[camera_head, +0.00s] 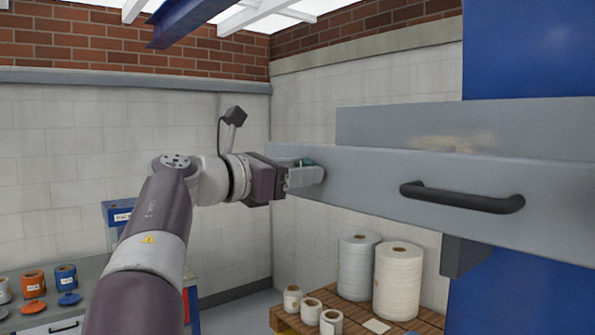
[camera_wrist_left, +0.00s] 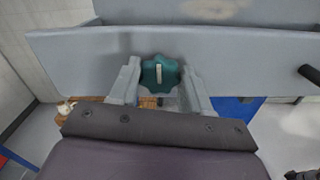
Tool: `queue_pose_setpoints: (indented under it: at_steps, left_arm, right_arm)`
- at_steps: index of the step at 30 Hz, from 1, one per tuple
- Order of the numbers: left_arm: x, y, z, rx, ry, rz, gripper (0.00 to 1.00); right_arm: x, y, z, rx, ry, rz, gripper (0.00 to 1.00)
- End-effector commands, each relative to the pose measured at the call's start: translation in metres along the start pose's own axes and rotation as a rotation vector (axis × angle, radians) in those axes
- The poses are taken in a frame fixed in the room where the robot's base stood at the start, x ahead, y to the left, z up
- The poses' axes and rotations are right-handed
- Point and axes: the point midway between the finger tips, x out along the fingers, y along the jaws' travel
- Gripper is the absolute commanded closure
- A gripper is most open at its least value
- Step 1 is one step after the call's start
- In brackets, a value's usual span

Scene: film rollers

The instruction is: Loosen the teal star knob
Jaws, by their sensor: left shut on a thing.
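The teal star knob (camera_wrist_left: 151,78) sits on the front face of a grey beam (camera_wrist_left: 240,60), near its left end in the head view. A pale mark runs upright across the middle of the knob. In the head view only a bit of the knob (camera_head: 304,162) shows past my fingers. My left gripper (camera_head: 305,175) reaches the beam from the left and is shut on the knob. In the left wrist view the fingers of my left gripper (camera_wrist_left: 158,82) stand on either side of the knob.
A black handle (camera_head: 462,197) sticks out of the beam to the right of the knob. A blue column (camera_head: 530,50) stands behind the beam. White film rolls (camera_head: 397,285) stand on a wooden pallet (camera_head: 410,322) below. A bench with orange and blue pots (camera_head: 33,283) is at the lower left.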

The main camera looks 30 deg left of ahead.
Motion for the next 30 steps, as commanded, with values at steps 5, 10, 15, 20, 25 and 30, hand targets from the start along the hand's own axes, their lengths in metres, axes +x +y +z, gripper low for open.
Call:
queue_pose_setpoints:
  at_steps: [5,10,15,20,25,30]
  left_arm:
    - [0.0,0.001,0.0,-0.097,0.002,0.0,0.83]
    - [0.0,0.002,0.0,-0.241,0.003,0.0,0.83]
    - [0.0,0.002,0.001,-0.402,0.002,0.001,0.83]
    - [0.0,0.003,0.0,-0.556,0.002,0.001,0.83]
    - [0.0,0.003,0.001,-0.717,0.003,0.002,0.83]
    - [0.0,0.004,0.0,-0.879,0.002,0.001,0.83]
  right_arm:
    - [-0.003,0.0,0.0,0.0,0.0,0.0,0.57]
    - [-0.008,0.0,-0.001,0.0,0.0,0.0,0.57]
    - [-0.013,0.0,-0.002,0.0,0.0,0.0,0.57]
    - [-0.018,0.0,-0.002,0.0,0.0,0.0,0.57]
    - [-0.025,0.0,-0.003,0.0,0.0,0.0,0.57]
    - [-0.032,0.0,-0.004,0.0,0.0,0.0,0.57]
